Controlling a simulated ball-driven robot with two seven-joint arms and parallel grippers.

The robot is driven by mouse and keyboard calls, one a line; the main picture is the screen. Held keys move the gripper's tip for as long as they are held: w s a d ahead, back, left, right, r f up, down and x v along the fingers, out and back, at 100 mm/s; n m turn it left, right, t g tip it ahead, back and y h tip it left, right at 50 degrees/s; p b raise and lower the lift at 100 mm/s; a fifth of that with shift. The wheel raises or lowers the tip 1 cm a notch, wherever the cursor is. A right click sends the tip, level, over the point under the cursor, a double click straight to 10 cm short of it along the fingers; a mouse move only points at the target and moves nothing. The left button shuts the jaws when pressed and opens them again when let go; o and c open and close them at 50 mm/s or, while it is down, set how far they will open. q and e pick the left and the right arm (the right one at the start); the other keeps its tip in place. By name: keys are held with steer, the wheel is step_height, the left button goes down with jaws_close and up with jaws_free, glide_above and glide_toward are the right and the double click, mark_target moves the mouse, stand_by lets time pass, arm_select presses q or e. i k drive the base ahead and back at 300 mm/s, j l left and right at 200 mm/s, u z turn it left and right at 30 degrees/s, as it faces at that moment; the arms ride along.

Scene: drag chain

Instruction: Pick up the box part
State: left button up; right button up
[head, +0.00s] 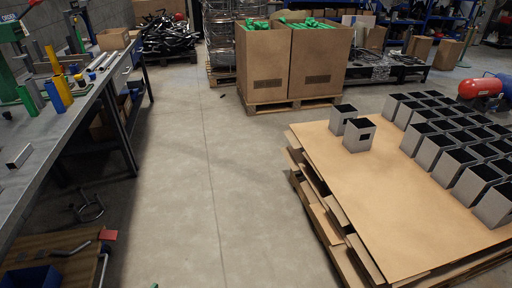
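Two grey open-topped box parts stand apart from the others near the far left corner of the cardboard-covered pallet on the right. The nearer box part (359,135) has a small dark square opening on its front face. The farther box part (342,119) stands just behind and to its left. More box parts of the same kind (433,151) stand in close rows along the right side of the pallet. Neither of my grippers shows in the head view.
The pallet stack (390,215) has uneven cardboard layers jutting out on its left side. A metal workbench (60,125) with tools runs along the left. Large cardboard cartons (265,70) stand on a pallet at the back. The concrete floor (200,190) between bench and stack is clear.

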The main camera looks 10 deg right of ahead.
mark_target(359, 134)
steer(key=i+z, duration=0.15)
steer(key=i, duration=1.2)
steer(key=i+z, duration=0.35)
steer(key=i+j+z, duration=0.2)
steer(key=i+z, duration=0.2)
steer(key=i+l+z, duration=0.1)
steer(key=i+z, duration=0.5)
steer(key=z, duration=0.2)
steer(key=i+z, duration=0.35)
steer(key=k+j, duration=0.05)
